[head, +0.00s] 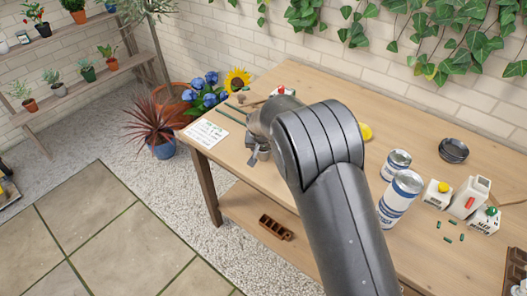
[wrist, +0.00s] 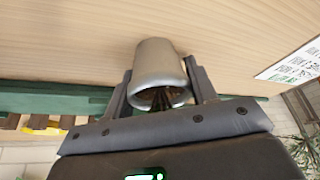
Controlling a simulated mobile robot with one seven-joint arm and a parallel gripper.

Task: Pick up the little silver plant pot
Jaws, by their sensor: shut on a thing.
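The little silver pot (wrist: 158,66) sits between the two fingers of my gripper (wrist: 159,80) in the wrist view. The fingers touch its sides, so the gripper is shut on it. The pot's open mouth faces the wrist camera, and dark brown strands show inside. In the head view my gripper (head: 256,152) is over the left part of the wooden table (head: 300,95), and the pot cannot be made out there. Whether the pot touches the table cannot be told.
A printed sheet (head: 206,133) lies at the table's left corner, with a green strip (head: 229,116) near it. Two white-blue cans (head: 400,190), several white cartons (head: 466,197) and a dark bowl (head: 454,150) stand to the right. Potted flowers (head: 205,95) are beyond the left edge.

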